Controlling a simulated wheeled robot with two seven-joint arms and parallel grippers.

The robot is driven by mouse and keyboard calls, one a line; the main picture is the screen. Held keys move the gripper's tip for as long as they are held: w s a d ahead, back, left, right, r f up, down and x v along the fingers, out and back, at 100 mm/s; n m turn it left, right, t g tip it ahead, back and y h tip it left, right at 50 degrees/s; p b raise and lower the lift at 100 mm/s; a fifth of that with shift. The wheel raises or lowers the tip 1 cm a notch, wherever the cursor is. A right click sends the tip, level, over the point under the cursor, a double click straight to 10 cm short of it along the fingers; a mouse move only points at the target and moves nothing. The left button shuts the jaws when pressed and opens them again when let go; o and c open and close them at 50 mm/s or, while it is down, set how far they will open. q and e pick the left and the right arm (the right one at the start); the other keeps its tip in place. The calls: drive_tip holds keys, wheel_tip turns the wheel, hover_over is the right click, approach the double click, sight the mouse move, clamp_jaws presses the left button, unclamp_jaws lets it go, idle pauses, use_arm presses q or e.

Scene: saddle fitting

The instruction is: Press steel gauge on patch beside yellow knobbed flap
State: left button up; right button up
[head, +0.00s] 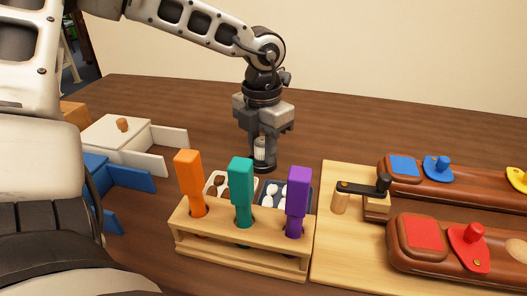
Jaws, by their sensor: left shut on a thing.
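My left gripper (263,143) points down behind the wooden rack. It is shut on a small pale metallic cylinder with a dark foot, which looks like the steel gauge (260,151). The gauge is upright, and I cannot tell whether its foot touches anything. The yellow knobbed flap (518,179) shows at the right edge, partly cut off, on the far brown saddle block (470,187). The patch beside it cannot be made out. My right gripper is not in view.
A wooden rack (240,255) holds orange, teal and purple handles. Two small trays (222,182) with pale pieces sit behind it. A board (335,255) carries a dark-armed clamp (362,187). A near block (440,265) has a red flap (469,240). White and blue boxes (125,135) stand left.

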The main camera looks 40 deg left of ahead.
sight(262, 140)
use_arm(q)
drive_tip(key=shift+r, duration=0.2)
drive_tip(key=shift+r+p, duration=1.2)
drive_tip(key=shift+r, duration=1.15)
